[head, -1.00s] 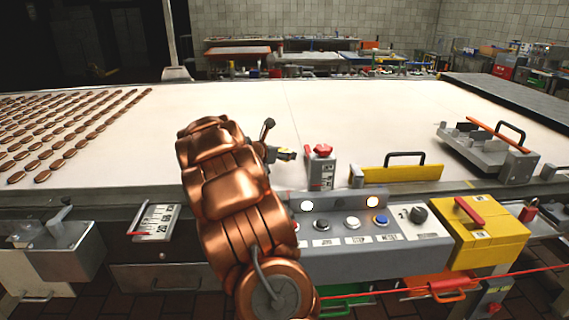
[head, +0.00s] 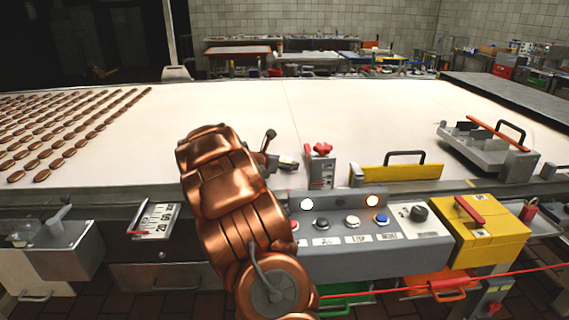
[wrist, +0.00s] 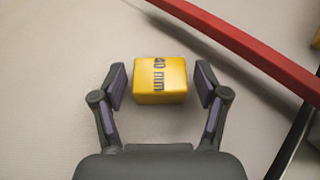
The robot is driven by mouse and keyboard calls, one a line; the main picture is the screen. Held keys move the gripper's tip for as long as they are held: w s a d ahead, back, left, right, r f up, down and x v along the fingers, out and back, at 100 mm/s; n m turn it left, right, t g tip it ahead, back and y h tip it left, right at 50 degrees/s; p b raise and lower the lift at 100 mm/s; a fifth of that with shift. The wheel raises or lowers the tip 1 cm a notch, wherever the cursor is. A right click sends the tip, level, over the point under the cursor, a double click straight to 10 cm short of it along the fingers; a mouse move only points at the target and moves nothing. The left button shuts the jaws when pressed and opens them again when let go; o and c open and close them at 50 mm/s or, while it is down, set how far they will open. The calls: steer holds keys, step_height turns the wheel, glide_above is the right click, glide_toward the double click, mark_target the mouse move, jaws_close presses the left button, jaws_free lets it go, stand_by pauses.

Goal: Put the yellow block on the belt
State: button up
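The yellow block (wrist: 160,80), marked "40 mm", lies between the fingertips of my gripper (wrist: 160,84) in the wrist view. A narrow gap shows on each side of it, so the fingers look open and apart from it. Under it is a pale surface. I cannot tell whether the block touches that surface. In the head view my gripper (head: 288,163) is small, low over the near edge of the pale belt (head: 340,115). The block cannot be made out there.
A red bar (wrist: 240,45) crosses the upper right of the wrist view. Right of my gripper stand a red-knobbed post (head: 320,165) and a yellow plate with a black handle (head: 400,173). A control panel (head: 365,235) is in front. Brown biscuits lie at left; the belt's middle is clear.

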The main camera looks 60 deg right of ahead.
steer(key=shift+r, duration=0.15)
steer(key=shift+a+r, duration=0.15)
steer(key=shift+a, duration=0.05)
steer(key=v, duration=1)
steer(key=shift+a+r, duration=0.25)
steer(key=shift+a, duration=0.45)
